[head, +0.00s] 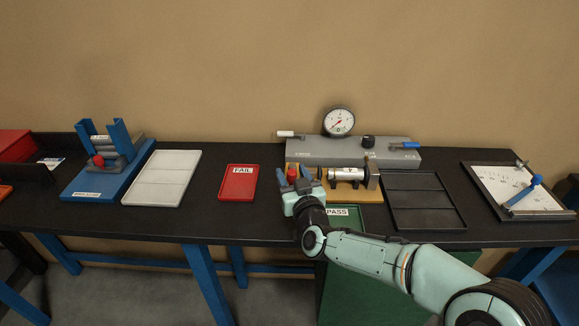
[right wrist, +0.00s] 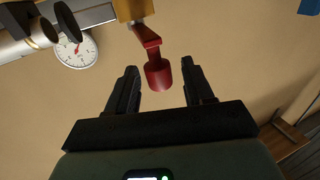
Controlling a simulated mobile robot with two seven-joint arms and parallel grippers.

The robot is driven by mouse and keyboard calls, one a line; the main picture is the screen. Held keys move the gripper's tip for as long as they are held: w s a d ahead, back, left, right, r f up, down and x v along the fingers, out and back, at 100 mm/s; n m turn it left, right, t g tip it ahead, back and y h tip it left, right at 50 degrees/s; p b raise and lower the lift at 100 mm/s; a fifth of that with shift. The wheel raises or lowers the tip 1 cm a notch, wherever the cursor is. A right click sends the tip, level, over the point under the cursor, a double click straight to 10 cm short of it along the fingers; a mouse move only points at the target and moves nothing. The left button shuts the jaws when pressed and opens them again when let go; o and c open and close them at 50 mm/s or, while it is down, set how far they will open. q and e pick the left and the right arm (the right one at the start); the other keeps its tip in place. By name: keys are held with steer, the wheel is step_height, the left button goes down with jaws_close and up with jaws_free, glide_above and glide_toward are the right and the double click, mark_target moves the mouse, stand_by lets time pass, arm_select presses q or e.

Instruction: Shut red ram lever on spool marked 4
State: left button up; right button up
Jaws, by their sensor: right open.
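A red ram lever (head: 292,174) with a cylindrical knob stands at the left end of the yellow-based fixture (head: 339,196). It also shows in the right wrist view (right wrist: 157,74), angled from a yellow block. A silver spool (head: 347,173) lies in the fixture to the right of the lever; its dark mark is too small to read. My right gripper (head: 299,181) is at the fixture's left end. In the right wrist view my right gripper (right wrist: 161,76) is open, and the red knob appears between its fingers with gaps on both sides. My left gripper is out of view.
A grey gauge bench (head: 370,155) with a round dial (head: 339,121) stands behind the fixture. A green PASS tray (head: 350,217) lies in front, partly behind my arm. A red FAIL tray (head: 239,183) is to the left, a black tray (head: 424,223) to the right.

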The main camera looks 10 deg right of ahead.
steer(key=shift+w, duration=1.35)
jaws_close()
steer(key=shift+a+p, duration=0.15)
steer(key=shift+p, duration=0.15)
